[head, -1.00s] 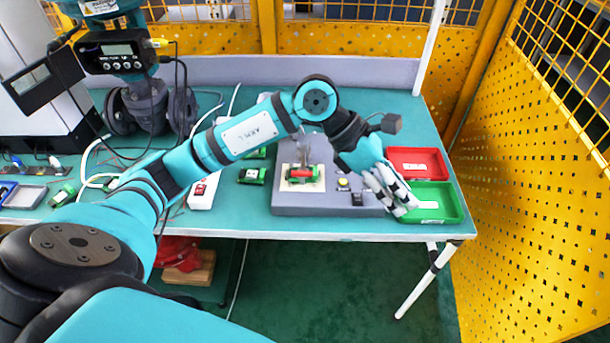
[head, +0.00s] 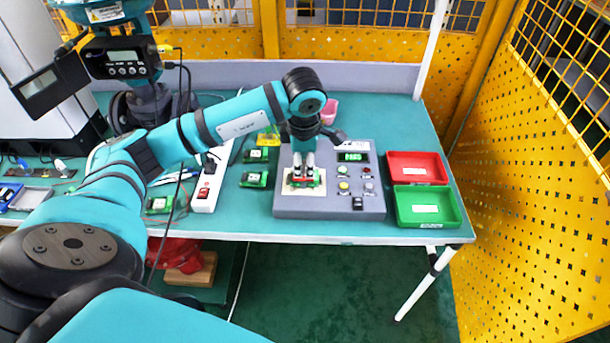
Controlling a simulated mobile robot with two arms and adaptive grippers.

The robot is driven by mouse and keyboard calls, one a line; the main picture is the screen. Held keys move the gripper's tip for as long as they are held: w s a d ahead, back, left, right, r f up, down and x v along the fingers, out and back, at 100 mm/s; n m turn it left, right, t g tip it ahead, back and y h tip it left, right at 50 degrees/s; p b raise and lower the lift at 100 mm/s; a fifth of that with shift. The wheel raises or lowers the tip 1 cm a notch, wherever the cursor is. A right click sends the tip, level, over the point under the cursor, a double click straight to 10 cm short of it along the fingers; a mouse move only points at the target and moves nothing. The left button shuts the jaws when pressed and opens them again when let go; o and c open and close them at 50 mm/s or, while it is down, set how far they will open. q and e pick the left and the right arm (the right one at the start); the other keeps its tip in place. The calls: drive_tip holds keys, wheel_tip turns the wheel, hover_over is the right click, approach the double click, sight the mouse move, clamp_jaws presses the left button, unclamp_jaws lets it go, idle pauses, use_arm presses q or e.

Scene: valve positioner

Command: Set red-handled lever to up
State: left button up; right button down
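The red-handled lever (head: 304,181) is on the cream fixture plate (head: 288,188) of the grey test box (head: 330,212). A green board lies under it. The red handle shows low at the front of the fixture; the rest of the lever is hidden behind my gripper. My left gripper (head: 303,174) points down over the fixture, its fingertips at the red handle. I cannot tell whether they are closed on it or only beside it. My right gripper is not in view.
The box has a lit green display (head: 352,156) and several buttons right of the fixture. A red tray (head: 416,155) and green tray (head: 440,196) stand at the right. Green boards (head: 254,179) and a white power strip (head: 208,190) lie left of the box.

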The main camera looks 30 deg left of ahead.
sight(305, 179)
use_arm(q)
drive_tip(key=f, duration=0.2)
drive_tip(key=w+f+p, duration=0.1)
drive_tip(key=f, duration=0.5)
drive_tip(key=shift+w+a, duration=0.2)
drive_tip(key=shift+a, duration=0.15)
drive_tip(key=shift+c, duration=0.2)
drive_tip(key=shift+r, duration=0.1)
clamp_jaws()
